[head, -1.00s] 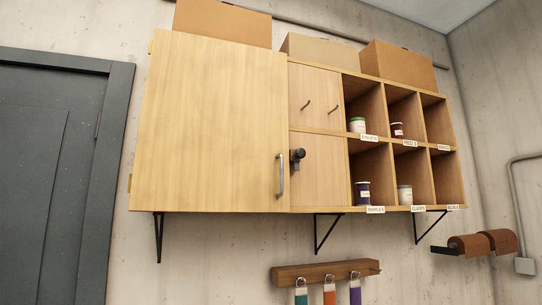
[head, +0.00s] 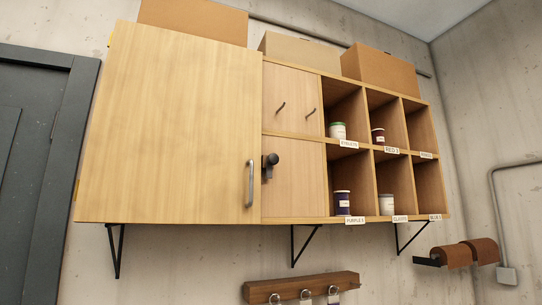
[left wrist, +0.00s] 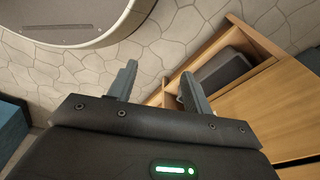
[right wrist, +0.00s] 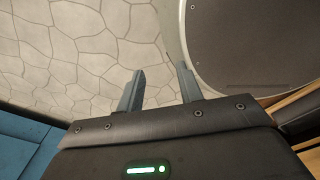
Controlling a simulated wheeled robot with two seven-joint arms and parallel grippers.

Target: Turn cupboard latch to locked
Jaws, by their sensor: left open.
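The dark cupboard latch (head: 269,164), a round knob on a dark plate, sits just right of the door edge. I cannot tell for certain whether it is locked. Neither gripper shows in the head view. My left gripper (left wrist: 158,86) is open and empty in the left wrist view, over a stone-patterned floor. My right gripper (right wrist: 160,82) has its fingers apart and empty in the right wrist view. Both are away from the cupboard.
Open cubbies (head: 376,140) with several jars are right of the latch. Cardboard boxes (head: 195,20) stand on top. Black brackets (head: 305,245) and a peg rail (head: 300,287) are below. A wooden shelf unit (left wrist: 250,45) is near my left gripper.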

